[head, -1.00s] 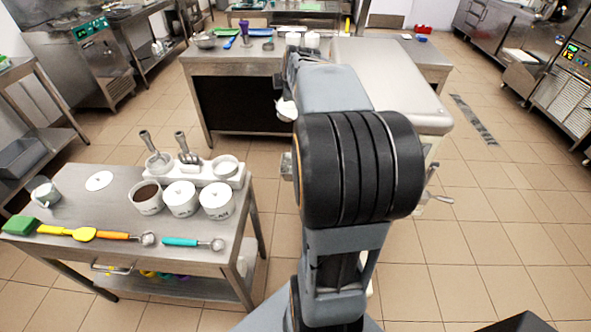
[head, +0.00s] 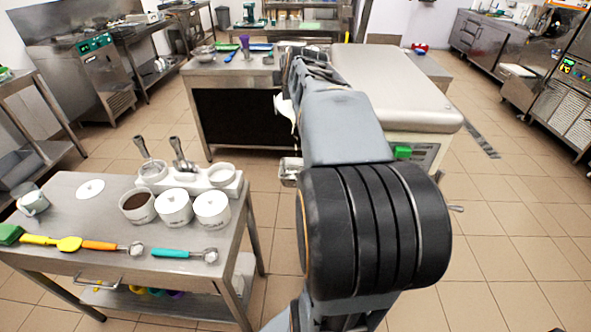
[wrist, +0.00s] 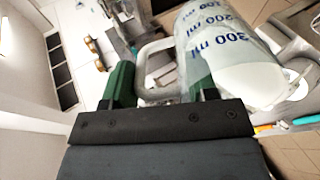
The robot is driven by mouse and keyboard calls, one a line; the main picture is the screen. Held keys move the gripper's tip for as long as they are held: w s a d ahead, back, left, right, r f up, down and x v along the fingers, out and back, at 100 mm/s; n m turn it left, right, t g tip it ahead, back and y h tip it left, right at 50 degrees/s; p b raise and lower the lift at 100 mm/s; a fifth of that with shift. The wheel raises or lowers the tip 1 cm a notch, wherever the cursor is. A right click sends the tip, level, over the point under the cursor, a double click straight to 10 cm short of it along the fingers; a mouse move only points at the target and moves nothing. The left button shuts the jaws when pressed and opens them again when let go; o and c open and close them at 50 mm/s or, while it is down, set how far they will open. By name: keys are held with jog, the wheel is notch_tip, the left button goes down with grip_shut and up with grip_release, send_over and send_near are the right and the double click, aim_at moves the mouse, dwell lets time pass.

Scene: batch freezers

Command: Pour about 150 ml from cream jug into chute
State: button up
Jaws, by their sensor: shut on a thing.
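The cream jug (wrist: 215,45) is a clear measuring jug with blue ml marks and white cream in it. My gripper (wrist: 160,85) is shut on its handle, with a green finger on either side. In the head view the jug (head: 285,106) shows as a small white shape left of my arm, tilted, with a thin pale stream below it. The metal chute (head: 290,170) juts from the left side of the batch freezer (head: 395,85), below the jug. My arm hides the gripper's fingers there. I cannot tell how much cream has landed in the chute.
A steel cart (head: 75,225) at left holds white tubs, scoops and spatulas. A steel table (head: 235,68) with utensils stands behind the jug. Tiled floor is open between cart and freezer, and at right.

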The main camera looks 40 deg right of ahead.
jog(key=shift+r+b, duration=0.1)
jog(key=shift+b, duration=0.6)
jog(key=shift+s+a+r+t+b, duration=0.15)
jog(key=shift+r+t+b, duration=0.4)
jog(key=shift+b, duration=0.7)
jog(key=shift+w+d+r+t+h+b, duration=0.1)
jog(key=shift+w+r+t+h+b, duration=0.2)
jog(key=shift+b, duration=0.35)
jog(key=shift+w+d+r+t+h+b, duration=0.1)
jog(key=shift+r+b, duration=0.25)
jog(key=shift+b, duration=0.25)
jog(key=shift+s+r+t+h+b, duration=0.1)
jog(key=shift+r+t+h+b, duration=0.25)
jog(key=shift+b, duration=1.85)
jog(key=shift+s+t+b, duration=0.25)
jog(key=shift+t+b, duration=0.25)
jog(key=shift+b, duration=0.85)
